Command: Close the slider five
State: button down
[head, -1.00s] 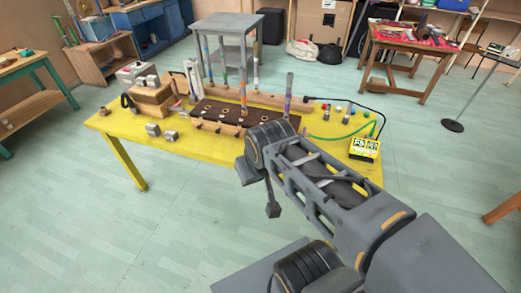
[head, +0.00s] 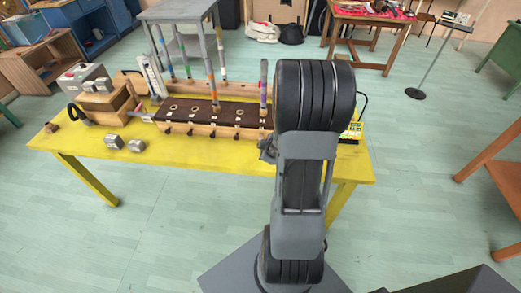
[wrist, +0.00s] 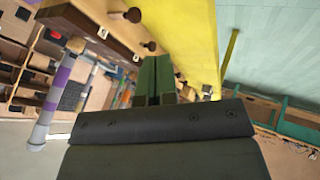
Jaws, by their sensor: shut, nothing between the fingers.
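The sliders sit in a long dark brown board (head: 225,110) with round holes along its top, on the yellow table. Several dark knobs stick out along its wooden front edge, including a left one (head: 167,130) and one further right (head: 236,136). The numbers are too small to read, so I cannot tell slider five for certain; my arm hides the right end. In the wrist view, my gripper (wrist: 154,62) is shut and empty, with green fingers together. Dark knobs (wrist: 150,46) lie just beyond its tips, apparently apart from them.
Striped posts (head: 211,80) stand upright behind and beside the board. Wooden boxes (head: 100,100) and small grey blocks (head: 114,142) are on the left of the yellow table (head: 70,145). A grey stool (head: 180,10) stands behind. The table's front strip is mostly clear.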

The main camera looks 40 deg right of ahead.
jog(key=b+x, duration=0.1)
jog(key=x, duration=0.2)
jog(key=b+x, duration=0.1)
jog(key=x, duration=0.3)
jog(key=s+b+x, duration=0.1)
jog(key=x, duration=0.3)
jog(key=shift+a+f, duration=0.3)
jog(key=shift+f, duration=0.05)
jog(key=shift+w+d+r+p, duration=0.3)
jog(key=shift+w+d+p, duration=0.3)
jog(key=shift+w+d, duration=0.25)
jog(key=shift+w+d+p, duration=0.3)
jog(key=shift+w+d, duration=0.3)
